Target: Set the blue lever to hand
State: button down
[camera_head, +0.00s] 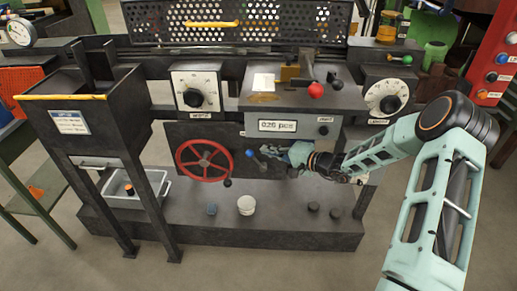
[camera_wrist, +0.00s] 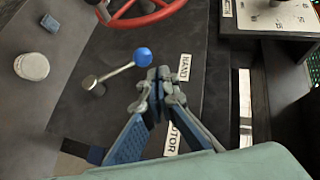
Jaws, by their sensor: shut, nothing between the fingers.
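The blue lever (camera_wrist: 142,57) has a round blue knob on a metal rod that runs to a pivot on the dark panel. In the wrist view the rod slants up and right, with the knob nearer the HAND label (camera_wrist: 185,68) than the MOTOR label (camera_wrist: 172,137). My gripper (camera_wrist: 159,76) is shut and empty, its fingertips just right of the knob and below it; I cannot tell whether they touch. In the head view the blue knob (camera_head: 249,153) shows left of my gripper (camera_head: 290,152), at the machine's front.
The red handwheel (camera_head: 204,162) is left of the lever, its rim close to the knob. A counter box (camera_head: 290,126) is above. A bin (camera_head: 154,190) is at left.

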jog(key=v, duration=0.6)
jog(key=shift+s+d, duration=0.2)
jog(key=shift+r, duration=0.1)
